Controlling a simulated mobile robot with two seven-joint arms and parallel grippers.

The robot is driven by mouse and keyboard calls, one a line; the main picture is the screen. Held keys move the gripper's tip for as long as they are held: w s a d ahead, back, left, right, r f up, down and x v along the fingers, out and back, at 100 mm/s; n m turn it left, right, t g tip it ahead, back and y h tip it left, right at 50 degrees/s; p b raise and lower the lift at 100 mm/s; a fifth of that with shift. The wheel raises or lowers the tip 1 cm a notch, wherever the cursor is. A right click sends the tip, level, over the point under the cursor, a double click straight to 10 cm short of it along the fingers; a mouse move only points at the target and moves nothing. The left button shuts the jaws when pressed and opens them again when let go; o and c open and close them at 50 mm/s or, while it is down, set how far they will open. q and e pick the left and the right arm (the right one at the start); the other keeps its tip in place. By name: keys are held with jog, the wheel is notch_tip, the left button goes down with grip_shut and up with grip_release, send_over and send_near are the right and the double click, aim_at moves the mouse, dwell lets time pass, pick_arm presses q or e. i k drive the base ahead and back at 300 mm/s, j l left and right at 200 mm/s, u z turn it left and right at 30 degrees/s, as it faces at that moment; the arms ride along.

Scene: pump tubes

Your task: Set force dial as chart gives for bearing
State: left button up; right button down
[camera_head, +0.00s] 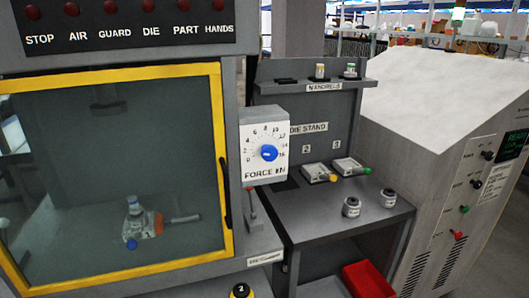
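I cannot tell which number the knob points at. I cannot make out a force chart or a part labelled as a bearing. Two small light cylinders with labels, one in front (352,207) and one behind (388,198), stand on the grey stand's top; their labels are too small to read. Neither of my grippers is in view.
The yellow-framed guard (130,72) covers the press, with a die (140,220) behind its glass. The die stand (345,232) holds two small dies, one with a yellow knob and one green. A red bin (368,280) sits below. A grey cabinet (430,190) stands right.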

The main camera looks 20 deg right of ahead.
aim_at(269, 153)
jog(key=k+l, duration=0.35)
jog(key=l, duration=0.15)
jog(key=k+l, duration=0.35)
jog(key=l, duration=0.15)
jog(key=k+l+z, duration=0.15)
jog(key=z, duration=0.25)
jog(key=k+l+z, duration=0.1)
jog(key=l+z, duration=0.3)
jog(key=j+z, duration=0.1)
jog(key=z, duration=0.7)
